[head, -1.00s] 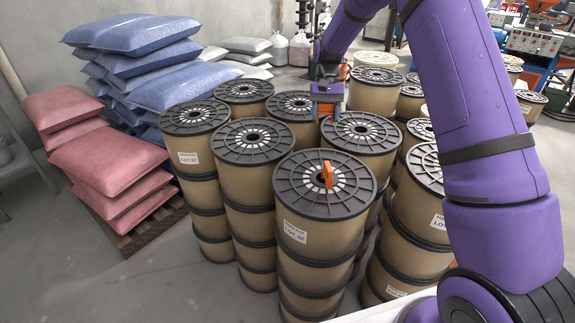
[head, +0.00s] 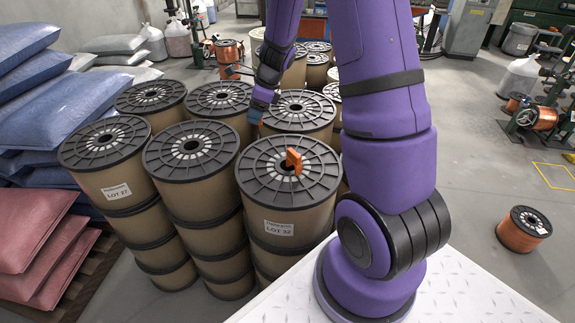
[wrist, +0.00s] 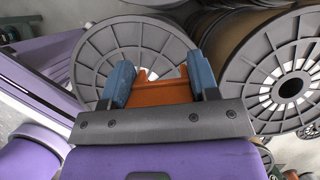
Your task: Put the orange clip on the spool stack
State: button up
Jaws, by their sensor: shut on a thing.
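In the head view my gripper (head: 261,106) hangs among the spool stacks, beside the dark-rimmed spool (head: 300,108) behind the front one. In the wrist view its two blue-grey fingers (wrist: 161,80) are shut on an orange clip (wrist: 160,94), which lies between them. A spool top (wrist: 100,60) shows beyond the fingers and another spool (wrist: 292,88) on the right. A separate upright orange piece (head: 294,161) stands on top of the front spool stack (head: 285,225), by its hub. The held clip is mostly hidden in the head view.
Several tan spool stacks (head: 190,152) with black tops stand close together. Blue sacks (head: 62,115) and pink sacks (head: 38,245) are piled on the left. A copper spool (head: 523,229) stands on the open floor at right.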

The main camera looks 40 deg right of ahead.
aim_at(261, 148)
jog(key=shift+s+d+f+m, duration=0.1)
jog(key=shift+s+d+m, duration=0.45)
jog(key=shift+m, duration=0.25)
jog(key=shift+s+f+m+h, duration=0.25)
jog(key=shift+s+m+h, duration=0.05)
jog(key=shift+t, duration=0.3)
jog(key=shift+d+f, duration=0.15)
jog(key=shift+f, duration=4.65)
jog(key=o, duration=0.9)
jog(key=shift+f, duration=0.1)
